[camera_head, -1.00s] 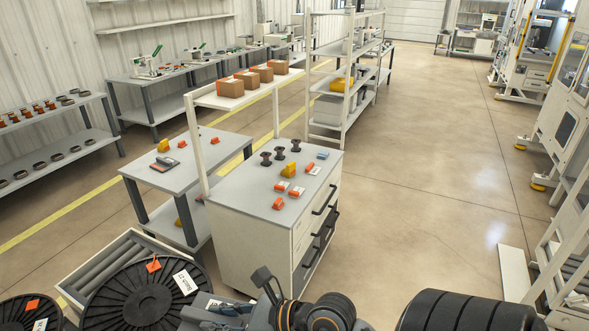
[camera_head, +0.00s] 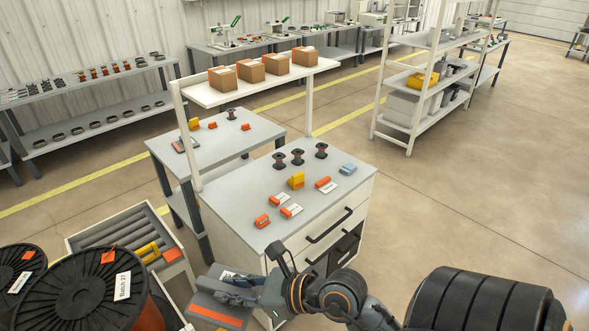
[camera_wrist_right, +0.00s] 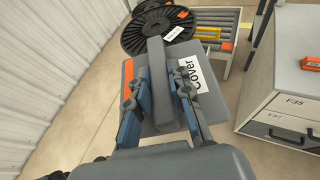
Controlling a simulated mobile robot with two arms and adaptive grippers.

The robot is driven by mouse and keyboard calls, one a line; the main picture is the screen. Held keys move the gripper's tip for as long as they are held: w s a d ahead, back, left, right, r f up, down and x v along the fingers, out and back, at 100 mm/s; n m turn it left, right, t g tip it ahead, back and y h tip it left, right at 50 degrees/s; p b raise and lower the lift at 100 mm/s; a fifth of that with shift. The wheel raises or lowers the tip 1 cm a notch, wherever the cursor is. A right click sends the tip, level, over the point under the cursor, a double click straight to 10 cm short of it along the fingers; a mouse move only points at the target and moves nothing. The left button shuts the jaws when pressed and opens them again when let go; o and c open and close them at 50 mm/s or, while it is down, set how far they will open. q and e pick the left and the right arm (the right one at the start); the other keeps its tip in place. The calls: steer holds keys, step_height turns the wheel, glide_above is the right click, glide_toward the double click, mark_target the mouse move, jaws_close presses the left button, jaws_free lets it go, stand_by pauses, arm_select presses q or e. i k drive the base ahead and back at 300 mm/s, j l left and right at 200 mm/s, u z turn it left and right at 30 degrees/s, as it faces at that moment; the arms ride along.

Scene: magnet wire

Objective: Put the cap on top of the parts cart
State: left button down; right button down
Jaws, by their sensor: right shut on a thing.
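The cap is a grey plate with an orange strip and a white label reading "Cover"; it shows at the bottom of the head view (camera_head: 200,299) and in the right wrist view (camera_wrist_right: 150,123). My right gripper (camera_head: 238,292) is shut on the cap's raised grey rib, with one finger on each side in the wrist view (camera_wrist_right: 157,95). The parts cart (camera_head: 235,187) is a white drawer unit with a grey top, beyond the gripper in the head view. The cap is held apart from it, in front of its near left corner. My left gripper is not in view.
A raised shelf (camera_head: 205,97) carries boxes. A roller tray (camera_head: 85,240) and large black reels (camera_head: 80,290) stand left.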

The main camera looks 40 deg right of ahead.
mark_target(314, 173)
steer(key=l+u, duration=0.15)
steer(key=l, duration=0.5)
steer(key=l+u, duration=0.15)
steer(key=l, duration=0.5)
steer(key=l+u, duration=0.15)
steer(key=l, duration=0.5)
steer(key=k+l+u, duration=0.15)
steer(key=l, duration=0.5)
steer(key=l+u, duration=0.15)
steer(key=l, duration=0.65)
steer(key=l+u, duration=0.15)
steer(key=l, duration=0.65)
steer(key=k+l+u, duration=0.15)
steer(key=l, duration=0.6)
steer(key=i+l, duration=0.15)
steer(key=l, duration=0.25)
